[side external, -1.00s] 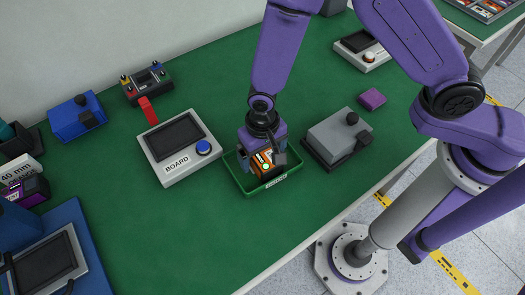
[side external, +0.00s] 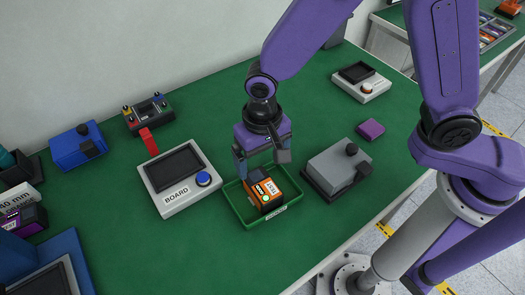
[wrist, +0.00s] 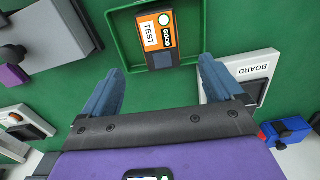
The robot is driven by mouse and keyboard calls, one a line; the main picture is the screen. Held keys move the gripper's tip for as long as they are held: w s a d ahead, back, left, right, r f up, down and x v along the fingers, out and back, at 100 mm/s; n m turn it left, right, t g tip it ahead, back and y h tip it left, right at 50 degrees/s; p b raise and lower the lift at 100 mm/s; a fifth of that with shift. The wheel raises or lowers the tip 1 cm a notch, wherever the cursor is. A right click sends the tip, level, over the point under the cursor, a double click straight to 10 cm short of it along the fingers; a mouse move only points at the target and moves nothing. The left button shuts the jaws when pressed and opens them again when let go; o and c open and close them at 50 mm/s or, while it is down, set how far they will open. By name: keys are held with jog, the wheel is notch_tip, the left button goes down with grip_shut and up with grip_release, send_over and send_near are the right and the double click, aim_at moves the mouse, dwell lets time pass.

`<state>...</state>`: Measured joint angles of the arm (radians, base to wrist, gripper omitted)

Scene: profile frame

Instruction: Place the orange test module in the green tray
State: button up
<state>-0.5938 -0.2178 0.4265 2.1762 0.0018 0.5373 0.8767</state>
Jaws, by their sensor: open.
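The orange test module (side external: 263,189) lies inside the green tray (side external: 241,207) on the green bench, label side up. In the wrist view the module (wrist: 157,36) shows its TEST label, within the walls of the tray (wrist: 112,38). My gripper (side external: 261,170) is open and empty, just above and behind the module in the side view. In the wrist view its two blue fingers (wrist: 160,75) are spread wide, with nothing between them, and the module lies beyond their tips.
A white BOARD device (side external: 180,180) stands left of the tray. A grey box on a dark base (side external: 340,168) stands to its right, with a small purple block (side external: 370,130) beyond. Blue and dark devices (side external: 78,145) line the back left. Bench is clear in front.

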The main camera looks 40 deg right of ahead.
jog(key=shift+r, duration=0.75)
jog(key=s+d+r+n, duration=0.5)
jog(key=s+d, duration=0.3)
jog(key=d, duration=0.4)
jog(key=s+d+r+n, duration=0.4)
jog(key=s+d+n, duration=0.3)
jog(key=d, duration=0.5)
jog(key=shift+s+d+r+n, duration=0.2)
jog(key=shift+s+r+n, duration=0.2)
jog(key=shift+n, duration=0.3)
